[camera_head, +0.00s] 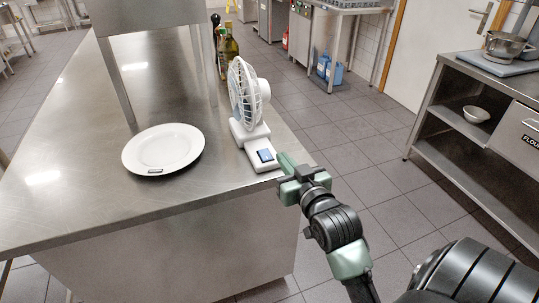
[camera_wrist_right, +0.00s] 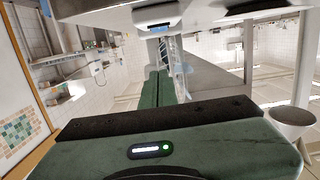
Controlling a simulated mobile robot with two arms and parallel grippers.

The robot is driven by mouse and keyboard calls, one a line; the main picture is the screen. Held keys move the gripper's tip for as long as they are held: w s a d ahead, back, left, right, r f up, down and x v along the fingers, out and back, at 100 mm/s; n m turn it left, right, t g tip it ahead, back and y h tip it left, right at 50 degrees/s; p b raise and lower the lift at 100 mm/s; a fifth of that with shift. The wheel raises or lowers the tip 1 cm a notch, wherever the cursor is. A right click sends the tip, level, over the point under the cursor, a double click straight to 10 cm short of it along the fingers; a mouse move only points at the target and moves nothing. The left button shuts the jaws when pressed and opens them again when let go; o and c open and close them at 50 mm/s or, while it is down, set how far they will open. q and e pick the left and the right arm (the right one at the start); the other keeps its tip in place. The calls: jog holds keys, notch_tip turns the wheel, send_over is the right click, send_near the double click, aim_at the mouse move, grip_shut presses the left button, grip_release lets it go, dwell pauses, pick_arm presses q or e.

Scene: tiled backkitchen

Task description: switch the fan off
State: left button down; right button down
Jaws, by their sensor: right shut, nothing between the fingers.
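A small white desk fan (camera_head: 248,92) stands on the steel counter near its right edge. There a white part with a blue patch (camera_wrist_right: 158,27), probably the fan base, shows beyond the fingertips. My left gripper is not in view.
A white plate (camera_head: 163,149) with a small dark object lies on the steel counter (camera_head: 75,195), left of the fan. Bottles (camera_head: 228,54) stand behind the fan, and a raised shelf crosses the counter's back. Tiled floor lies open to the right, before a steel side table (camera_head: 440,155).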

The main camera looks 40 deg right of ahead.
jog(key=shift+s+a+r, duration=0.1)
jog(key=shift+s+r, duration=0.05)
jog(key=shift+r, duration=0.05)
jog(key=p, duration=0.2)
send_over(270, 158)
jog(key=shift+f, duration=0.6)
notch_tip(270, 158, down, 3)
jog(key=shift+r, duration=0.1)
jog(key=shift+f, duration=0.7)
